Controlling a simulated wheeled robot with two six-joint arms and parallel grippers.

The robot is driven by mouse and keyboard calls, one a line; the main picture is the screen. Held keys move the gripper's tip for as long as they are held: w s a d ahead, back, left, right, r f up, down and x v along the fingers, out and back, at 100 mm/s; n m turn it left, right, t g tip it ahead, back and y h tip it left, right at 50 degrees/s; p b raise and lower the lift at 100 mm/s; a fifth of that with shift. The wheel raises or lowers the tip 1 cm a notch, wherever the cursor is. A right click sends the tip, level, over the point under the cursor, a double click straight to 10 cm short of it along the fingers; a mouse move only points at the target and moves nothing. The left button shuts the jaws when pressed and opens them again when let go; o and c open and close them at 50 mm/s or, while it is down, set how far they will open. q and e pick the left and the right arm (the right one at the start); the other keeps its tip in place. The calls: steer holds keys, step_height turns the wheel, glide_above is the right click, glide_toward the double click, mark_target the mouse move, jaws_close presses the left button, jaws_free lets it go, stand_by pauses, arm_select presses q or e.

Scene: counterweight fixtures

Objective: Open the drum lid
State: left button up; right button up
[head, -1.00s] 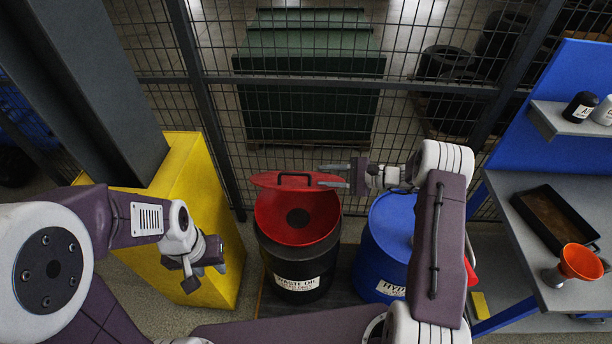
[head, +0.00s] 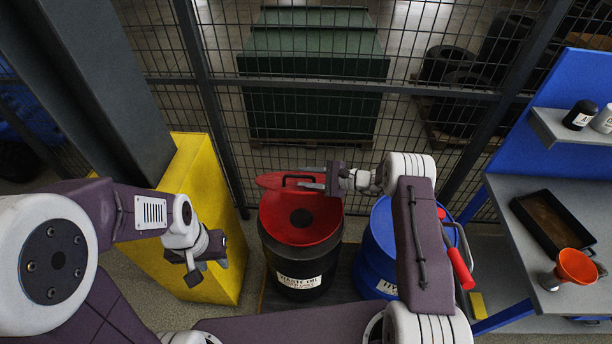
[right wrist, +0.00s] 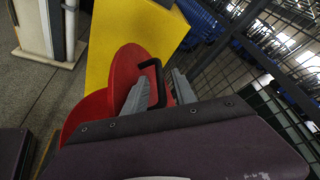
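The black waste oil drum (head: 275,255) stands in front of the fence, with a red dished top that has a dark round centre. Its red lid (head: 269,181) is raised at the back edge of the drum and carries a black handle (head: 291,177). My right gripper (head: 313,178) is open at the handle's right end. In the right wrist view the handle (right wrist: 154,66) shows between the two separated grey fingers (right wrist: 157,93), in front of the red lid (right wrist: 127,62). Whether they touch is unclear. My left gripper (head: 194,272) hangs by the yellow block, away from the drum; its opening is unclear.
A blue drum (head: 376,250) stands right of the black drum, partly behind my right arm. A yellow block (head: 205,190) stands left. A wire fence (head: 220,110) closes the back. A grey bench (head: 520,250) at right holds a black tray (head: 552,222) and orange funnel (head: 575,266).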

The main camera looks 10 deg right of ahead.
jaws_close()
steer(key=shift+r, duration=0.1)
stand_by(1.2)
